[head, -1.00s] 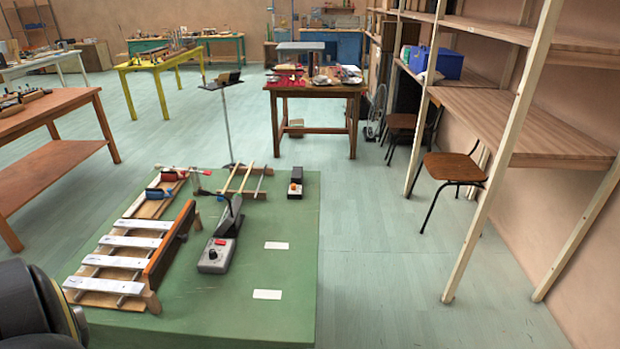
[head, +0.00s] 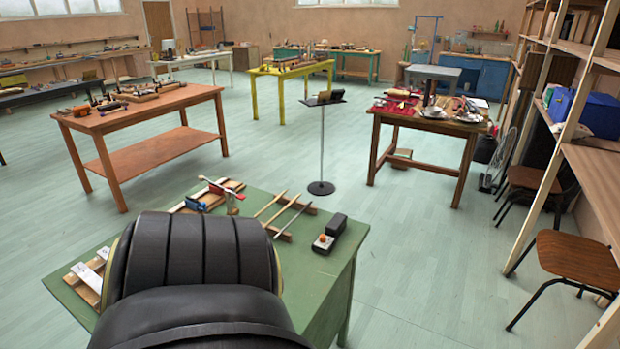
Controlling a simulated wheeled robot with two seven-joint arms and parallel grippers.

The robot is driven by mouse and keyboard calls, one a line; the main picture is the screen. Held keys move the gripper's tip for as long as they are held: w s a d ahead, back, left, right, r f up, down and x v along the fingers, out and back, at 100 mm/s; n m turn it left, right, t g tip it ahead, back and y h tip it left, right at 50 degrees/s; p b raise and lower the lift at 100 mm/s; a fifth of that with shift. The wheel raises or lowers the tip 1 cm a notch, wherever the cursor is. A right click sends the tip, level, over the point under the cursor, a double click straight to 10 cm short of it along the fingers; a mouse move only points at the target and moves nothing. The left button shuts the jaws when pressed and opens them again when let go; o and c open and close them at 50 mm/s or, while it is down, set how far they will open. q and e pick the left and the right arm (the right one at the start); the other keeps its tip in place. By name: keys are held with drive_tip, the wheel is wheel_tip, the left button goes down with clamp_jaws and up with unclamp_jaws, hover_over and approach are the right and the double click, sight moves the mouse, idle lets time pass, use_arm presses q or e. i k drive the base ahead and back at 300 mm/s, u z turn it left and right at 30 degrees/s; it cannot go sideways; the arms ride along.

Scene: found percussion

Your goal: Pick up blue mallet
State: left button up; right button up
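A small blue piece (head: 196,204), likely the blue mallet's head, lies on the wooden rack (head: 232,185) on the green table (head: 320,272). It is small here, and its handle cannot be made out clearly. A red-ended stick (head: 215,188) sits just behind and right of it. A large black segment of my own arm fills the lower middle of the head view, in front of the rack. Neither gripper's fingers are in view.
A metal-bar instrument (head: 86,276) shows only partly at left, mostly hidden by my arm. Two sticks on a wooden frame (head: 309,208) and a small box with an orange knob (head: 323,243) stand right of the rack. A music stand (head: 321,187) is behind the table.

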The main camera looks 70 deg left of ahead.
sight(266, 207)
drive_tip(key=i, duration=1.45)
drive_tip(key=u, duration=2.2)
drive_tip(key=i, duration=2)
drive_tip(key=u, duration=2.7)
